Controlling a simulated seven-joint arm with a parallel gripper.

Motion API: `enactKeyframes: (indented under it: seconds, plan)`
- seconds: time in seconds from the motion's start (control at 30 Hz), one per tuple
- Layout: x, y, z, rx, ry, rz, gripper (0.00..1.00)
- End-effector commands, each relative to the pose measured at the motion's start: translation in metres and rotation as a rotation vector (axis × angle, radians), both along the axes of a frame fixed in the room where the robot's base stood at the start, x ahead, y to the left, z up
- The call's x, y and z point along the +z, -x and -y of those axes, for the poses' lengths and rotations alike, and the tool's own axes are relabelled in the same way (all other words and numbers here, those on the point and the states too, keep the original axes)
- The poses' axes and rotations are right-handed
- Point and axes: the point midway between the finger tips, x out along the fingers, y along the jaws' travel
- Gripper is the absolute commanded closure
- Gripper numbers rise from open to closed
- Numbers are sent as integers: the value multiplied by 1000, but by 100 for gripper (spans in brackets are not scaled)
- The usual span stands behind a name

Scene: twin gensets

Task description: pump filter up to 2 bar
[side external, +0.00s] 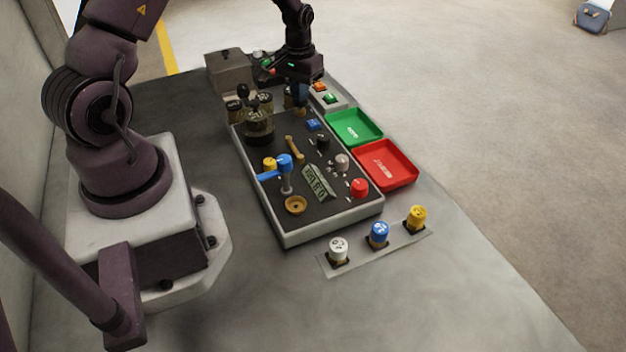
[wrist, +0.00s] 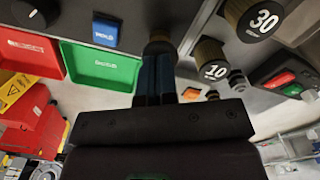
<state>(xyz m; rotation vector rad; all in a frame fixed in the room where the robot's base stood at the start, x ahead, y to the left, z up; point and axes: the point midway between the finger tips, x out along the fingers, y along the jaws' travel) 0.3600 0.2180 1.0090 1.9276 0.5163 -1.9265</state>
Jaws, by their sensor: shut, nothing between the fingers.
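My gripper (side external: 300,108) is at the far end of the black control panel (side external: 268,190), pointing down. Its fingers are shut and empty; they also show in the wrist view (wrist: 157,72). Their tips are at a round brass-coloured piece (wrist: 158,45), apparently touching or just above it; I cannot tell which. It may be a pump button, but the fingers hide most of it. A dark glass filter bowl (side external: 258,122) with a black knob stands left of the gripper in the side view.
A green tray (side external: 371,138) and a red tray (side external: 413,176) lie right of the panel. Caps marked 10 (wrist: 215,70) and 30 (wrist: 262,22) stand close. Blue-handled valve (side external: 284,162) is nearer the front.

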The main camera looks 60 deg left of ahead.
Motion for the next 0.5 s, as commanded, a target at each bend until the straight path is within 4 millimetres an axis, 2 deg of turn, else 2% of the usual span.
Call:
enactKeyframes:
  seconds: [0.23, 0.5]
  plan:
    - [-8, 0, 0, 0, 0, -1, 100]
    - [5, 0, 0, -1, -1, 1, 100]
